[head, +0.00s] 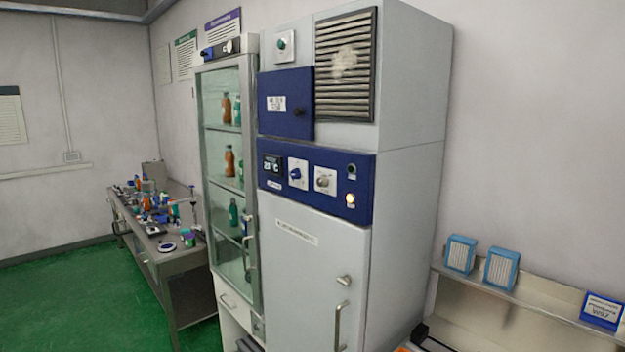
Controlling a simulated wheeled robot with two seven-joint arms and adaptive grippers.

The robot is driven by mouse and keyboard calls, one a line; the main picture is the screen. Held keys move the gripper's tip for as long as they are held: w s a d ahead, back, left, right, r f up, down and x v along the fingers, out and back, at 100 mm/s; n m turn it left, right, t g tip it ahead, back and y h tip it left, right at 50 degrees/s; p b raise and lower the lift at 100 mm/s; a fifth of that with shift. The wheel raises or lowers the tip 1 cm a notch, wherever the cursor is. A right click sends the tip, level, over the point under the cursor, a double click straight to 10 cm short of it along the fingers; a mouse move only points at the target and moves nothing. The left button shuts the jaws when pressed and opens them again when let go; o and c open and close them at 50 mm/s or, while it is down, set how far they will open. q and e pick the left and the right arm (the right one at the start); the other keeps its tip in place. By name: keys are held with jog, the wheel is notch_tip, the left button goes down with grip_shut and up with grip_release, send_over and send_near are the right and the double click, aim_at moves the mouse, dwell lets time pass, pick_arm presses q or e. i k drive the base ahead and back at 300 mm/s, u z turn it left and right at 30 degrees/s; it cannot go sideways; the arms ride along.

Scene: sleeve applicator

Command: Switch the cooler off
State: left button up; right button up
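A tall light grey cabinet (410,180) stands in the middle of the head view. Its blue control panel (268,205) carries a small display (273,167) with a temperature reading in °C, a blue rotary knob (296,174), a grey rotary knob (324,180), a dark round button or lamp (352,171) and a lit yellow lamp (350,200). Left of it stands a narrower glass-door cabinet (244,170) with bottles on its shelves and a small dark control box (221,49) on top. I cannot tell which cabinet is the cooler. Neither gripper is in view.
A louvred vent (345,65) and a green switch (284,46) are high on the grey cabinet. A cluttered metal bench (180,262) stands at left, and a shelf (530,303) with blue-framed boxes (461,254) at right. Green floor (70,295) is clear at left.

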aim_at(322, 181)
jog(key=k, duration=0.6)
jog(key=u, duration=0.85)
jog(key=i, duration=1.25)
jog(key=z, duration=0.25)
